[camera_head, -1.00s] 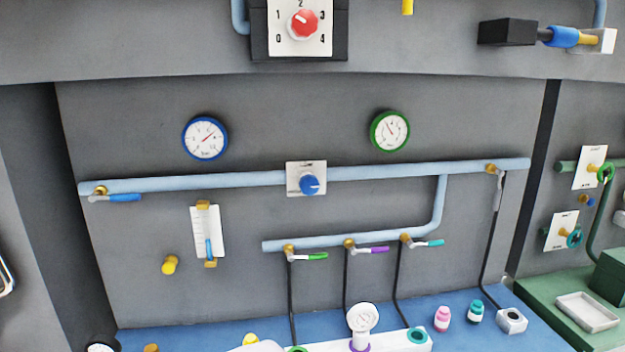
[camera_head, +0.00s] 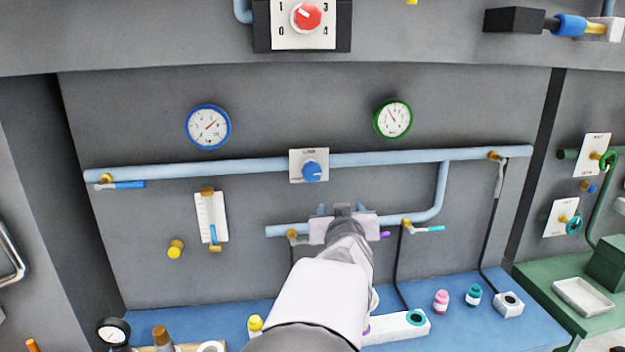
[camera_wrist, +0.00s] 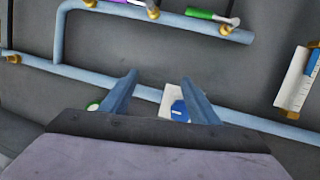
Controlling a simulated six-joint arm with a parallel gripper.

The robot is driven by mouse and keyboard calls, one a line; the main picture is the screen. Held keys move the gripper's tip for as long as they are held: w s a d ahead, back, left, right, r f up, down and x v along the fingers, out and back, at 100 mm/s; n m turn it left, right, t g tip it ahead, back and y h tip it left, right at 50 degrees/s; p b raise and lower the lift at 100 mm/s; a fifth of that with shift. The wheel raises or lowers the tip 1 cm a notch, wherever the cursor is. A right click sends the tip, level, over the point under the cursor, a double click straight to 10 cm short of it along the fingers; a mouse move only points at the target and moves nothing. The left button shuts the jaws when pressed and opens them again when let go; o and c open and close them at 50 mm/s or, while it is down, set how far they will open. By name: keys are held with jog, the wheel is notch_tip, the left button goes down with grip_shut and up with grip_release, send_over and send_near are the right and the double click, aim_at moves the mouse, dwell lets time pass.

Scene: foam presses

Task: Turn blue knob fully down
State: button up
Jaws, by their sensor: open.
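The blue knob (camera_head: 312,172) sits on a white plate (camera_head: 297,160) on the upper light-blue pipe. Its white pointer mark is on the lower right side. My gripper (camera_head: 340,208) is below the knob, in front of the lower pipe, with its fingers apart and empty. In the wrist view the image is turned over. There the knob (camera_wrist: 180,110) shows between my two blue fingers (camera_wrist: 155,95), nearer the right-hand one. The gripper does not appear to touch the knob. My arm hides part of the lower pipe and its middle valve.
A blue-rimmed gauge (camera_head: 208,127) and a green-rimmed gauge (camera_head: 393,119) hang above the upper pipe (camera_head: 230,167). The lower pipe (camera_head: 420,213) carries small lever valves. A red knob panel (camera_head: 306,18) is higher up. The wall around the blue knob is clear.

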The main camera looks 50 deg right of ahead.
aim_at(313, 174)
jog(key=w+a+r+m+t, duration=0.1)
jog(key=w+a+r+t, duration=0.1)
jog(key=w+r+t, duration=0.2)
notch_tip(313, 174, up, 2)
jog(key=shift+w+a, duration=0.25)
jog(key=shift+a, duration=0.1)
jog(key=shift+p+x, duration=1.2)
jog(key=shift+x, duration=2.5)
jog(key=shift+a, duration=0.1)
jog(key=c, duration=1)
